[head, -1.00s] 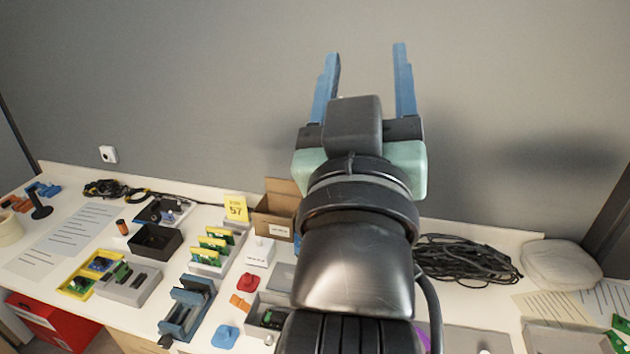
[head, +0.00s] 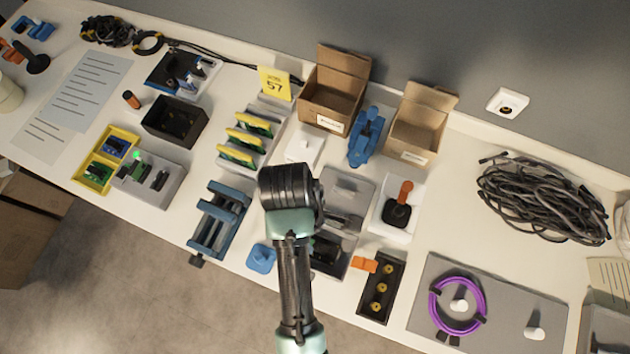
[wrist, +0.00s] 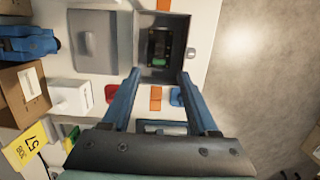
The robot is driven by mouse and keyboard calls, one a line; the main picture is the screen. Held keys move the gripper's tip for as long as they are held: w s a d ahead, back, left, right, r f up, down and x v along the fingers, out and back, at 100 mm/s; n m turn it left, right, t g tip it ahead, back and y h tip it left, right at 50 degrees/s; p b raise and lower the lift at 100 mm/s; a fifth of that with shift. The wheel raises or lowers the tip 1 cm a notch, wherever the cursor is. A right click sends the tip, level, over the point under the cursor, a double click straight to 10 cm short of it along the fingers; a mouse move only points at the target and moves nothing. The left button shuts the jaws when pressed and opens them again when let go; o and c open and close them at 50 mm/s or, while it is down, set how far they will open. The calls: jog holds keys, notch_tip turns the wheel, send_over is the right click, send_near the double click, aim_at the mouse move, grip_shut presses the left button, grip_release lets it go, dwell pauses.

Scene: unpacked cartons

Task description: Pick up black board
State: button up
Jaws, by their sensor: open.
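A dark board with a green part (wrist: 160,48) lies in a grey box-like fixture (wrist: 199,40) in the wrist view. It looks like the black board. In the head view my arm partly covers the dark board (head: 325,250) and its fixture. My gripper (wrist: 159,76) is open and empty. Its two blue fingers point toward the fixture, one tip to each side of the fixture's near edge in the picture. The height of the tips above it is hard to tell. In the head view my fingers are hidden behind my wrist.
An orange block (wrist: 155,98) and a blue piece (wrist: 176,97) lie near the fingers. A black tray with brass rounds (head: 380,287) stands to the right. Cardboard boxes (head: 333,90) stand behind. Bare floor (head: 130,270) lies in front.

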send_over(321, 248)
jog(key=f, duration=0.6)
jog(key=shift+s+a+f, duration=0.25)
jog(key=shift+a+f, duration=0.05)
jog(key=shift+a, duration=0.1)
jog(key=shift+w+d+f, duration=0.15)
jog(key=shift+w+f, duration=0.05)
jog(key=shift+f, duration=1.35)
jog(key=shift+w+d+f, duration=0.1)
jog(key=shift+w+f, duration=0.05)
jog(key=shift+f, duration=1.4)
jog(key=shift+c, duration=0.3)
grip_shut()
